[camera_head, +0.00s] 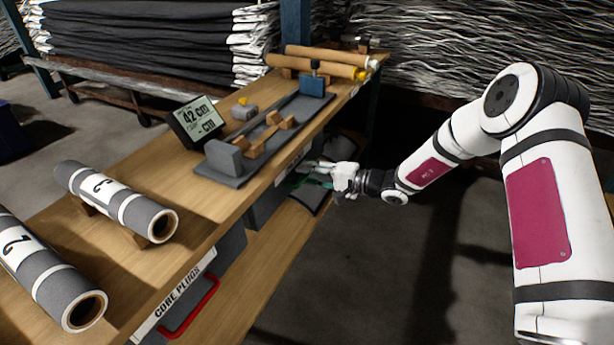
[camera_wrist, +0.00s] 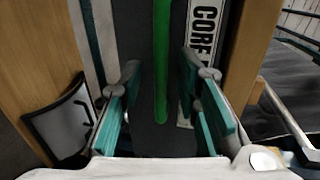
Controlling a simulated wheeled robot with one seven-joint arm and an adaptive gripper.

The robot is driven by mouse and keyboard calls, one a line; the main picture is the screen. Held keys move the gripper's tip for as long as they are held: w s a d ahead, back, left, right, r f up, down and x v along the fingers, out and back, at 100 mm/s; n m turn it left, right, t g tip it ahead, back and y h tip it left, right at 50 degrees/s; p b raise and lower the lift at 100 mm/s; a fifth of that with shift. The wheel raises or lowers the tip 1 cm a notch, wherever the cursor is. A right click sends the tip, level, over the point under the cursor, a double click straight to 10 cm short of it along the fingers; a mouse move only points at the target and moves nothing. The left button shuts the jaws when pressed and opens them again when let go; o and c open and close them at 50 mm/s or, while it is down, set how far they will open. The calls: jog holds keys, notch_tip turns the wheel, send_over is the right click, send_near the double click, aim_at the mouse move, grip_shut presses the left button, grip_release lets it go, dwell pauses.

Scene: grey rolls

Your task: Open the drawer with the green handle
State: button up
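The green handle (camera_wrist: 161,65) is an upright bar in the wrist view, in front of a dark grey drawer front (camera_wrist: 138,42). My gripper (camera_wrist: 165,112) is open, with its teal fingers apart on either side of the handle's lower end. Gaps show between the fingers and the bar. In the head view my gripper (camera_head: 322,178) is at the bench's right side, just under the top, by the grey drawer (camera_head: 265,207). The gripper hides most of the handle there. I cannot tell whether the drawer is slightly open.
A second drawer with a red handle (camera_head: 190,308) and a "CORE PLUGS" label (camera_head: 175,297) sits nearer. Grey rolls (camera_head: 118,200), a display (camera_head: 196,121) and a dark tray (camera_head: 228,168) stand on the bench top. Floor to the right of the bench is clear.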

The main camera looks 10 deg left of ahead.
jog(key=shift+w+a, duration=0.15)
jog(key=shift+a, duration=0.3)
grip_shut()
jog(key=f+v, duration=0.2)
jog(key=v, duration=0.7)
jog(key=f+p+v, duration=0.1)
jog(key=f+v, duration=0.1)
jog(key=v, duration=0.8)
jog(key=shift+d, duration=0.45)
grip_release()
